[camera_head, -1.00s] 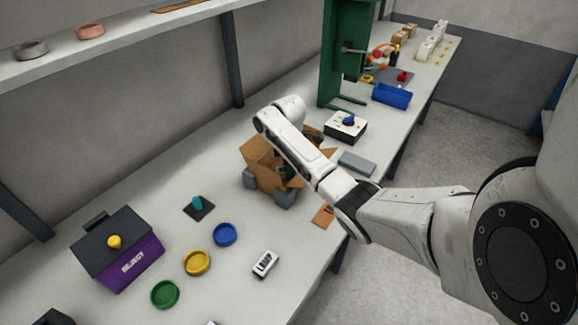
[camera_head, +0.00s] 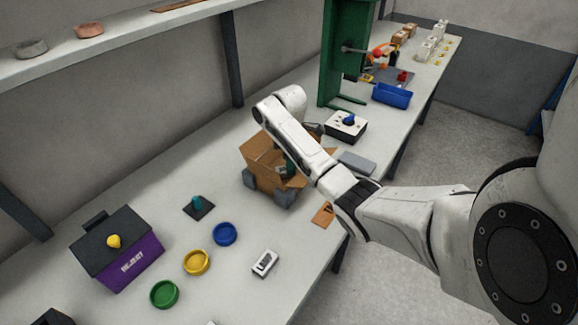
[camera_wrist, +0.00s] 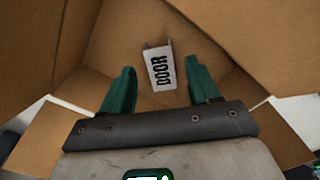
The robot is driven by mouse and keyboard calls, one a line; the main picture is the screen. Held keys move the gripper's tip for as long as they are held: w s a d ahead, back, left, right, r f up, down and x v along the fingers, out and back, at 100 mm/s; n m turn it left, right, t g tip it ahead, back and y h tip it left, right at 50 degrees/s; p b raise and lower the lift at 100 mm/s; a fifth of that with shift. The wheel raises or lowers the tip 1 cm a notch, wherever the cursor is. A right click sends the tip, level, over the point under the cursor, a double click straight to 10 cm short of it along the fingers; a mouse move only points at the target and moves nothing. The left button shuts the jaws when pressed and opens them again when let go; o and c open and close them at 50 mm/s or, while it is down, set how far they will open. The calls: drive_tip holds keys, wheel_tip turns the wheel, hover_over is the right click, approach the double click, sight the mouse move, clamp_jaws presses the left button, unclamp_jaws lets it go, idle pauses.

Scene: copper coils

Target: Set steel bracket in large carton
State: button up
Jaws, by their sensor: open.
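The large carton (camera_head: 265,176) stands open on the bench in the head view, its flaps spread. In the wrist view its brown walls (camera_wrist: 265,35) surround my gripper. The steel bracket (camera_wrist: 160,68), a pale bent piece marked "DOOR", lies inside against the carton's cardboard. My gripper (camera_head: 290,164) is over the carton mouth, partly hidden by my arm. In the wrist view its two teal fingers are wide apart, one on each side of the bracket, with visible gaps to it.
Grey blocks (camera_head: 285,196) sit against the carton's base. A grey slab (camera_head: 357,162) and a white box with a blue knob (camera_head: 346,126) stand beyond it. Blue (camera_head: 225,234), yellow and green dishes and a purple reject bin (camera_head: 130,265) are nearer. A green press frame (camera_head: 340,60) rises behind.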

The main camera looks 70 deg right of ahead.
wheel_tip(320, 180, up, 10)
drive_tip(key=p, duration=0.2)
drive_tip(key=shift+f+p, duration=0.25)
drive_tip(key=shift+p, duration=0.05)
idle(1.0)
